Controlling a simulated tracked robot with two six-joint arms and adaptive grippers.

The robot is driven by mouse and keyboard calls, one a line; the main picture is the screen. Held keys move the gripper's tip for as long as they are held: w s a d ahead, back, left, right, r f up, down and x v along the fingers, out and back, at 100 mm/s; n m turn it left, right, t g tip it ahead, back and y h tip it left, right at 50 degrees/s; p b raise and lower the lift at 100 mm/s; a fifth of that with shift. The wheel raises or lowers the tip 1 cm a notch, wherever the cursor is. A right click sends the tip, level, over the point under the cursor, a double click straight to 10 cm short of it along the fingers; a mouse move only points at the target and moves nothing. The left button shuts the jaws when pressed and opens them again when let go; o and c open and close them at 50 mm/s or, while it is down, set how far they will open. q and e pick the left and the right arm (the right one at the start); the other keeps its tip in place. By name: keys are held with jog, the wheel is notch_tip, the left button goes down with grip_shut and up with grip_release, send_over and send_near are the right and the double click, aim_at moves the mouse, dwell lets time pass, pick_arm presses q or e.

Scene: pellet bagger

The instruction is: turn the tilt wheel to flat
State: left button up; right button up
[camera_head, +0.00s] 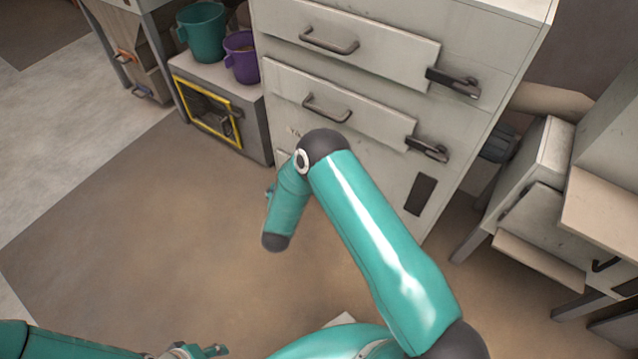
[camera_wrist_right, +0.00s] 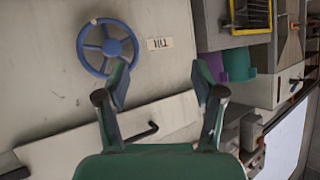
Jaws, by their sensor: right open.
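The blue tilt wheel (camera_wrist_right: 103,47) is on the pale cabinet face, in the upper left of the right wrist view. It has several spokes and a small pale mark on its rim. A "TILT" label (camera_wrist_right: 160,43) is beside it, upside down in this view. My right gripper (camera_wrist_right: 160,80) is open and empty, its fingers apart from the wheel, which lies up and left of them. In the head view my right arm hides the wheel and most of that gripper. My left gripper (camera_head: 198,351) is at the bottom edge, partly cut off, away from the cabinet.
The cabinet (camera_head: 482,52) has drawers with bar handles and dark latches that stick out. A teal bucket (camera_head: 203,34) and a purple bucket (camera_head: 241,58) stand on a low unit with a yellow-framed opening (camera_head: 206,112). Brown floor is clear at the left.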

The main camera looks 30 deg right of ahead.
notch_tip(320, 180, down, 6)
jog(key=d+m+g+h+b, duration=0.25)
jog(key=m+h+b, duration=0.25)
jog(key=h+b, duration=0.45)
pick_arm(q)
notch_tip(320, 180, down, 18)
jog(key=b, duration=0.6)
jog(key=shift+f, duration=0.25)
pick_arm(e)
jog(key=x, duration=1.6)
jog(key=shift+d, duration=0.4)
jog(key=shift+w+f+t+y, duration=0.1)
jog(key=shift+t+y, duration=0.15)
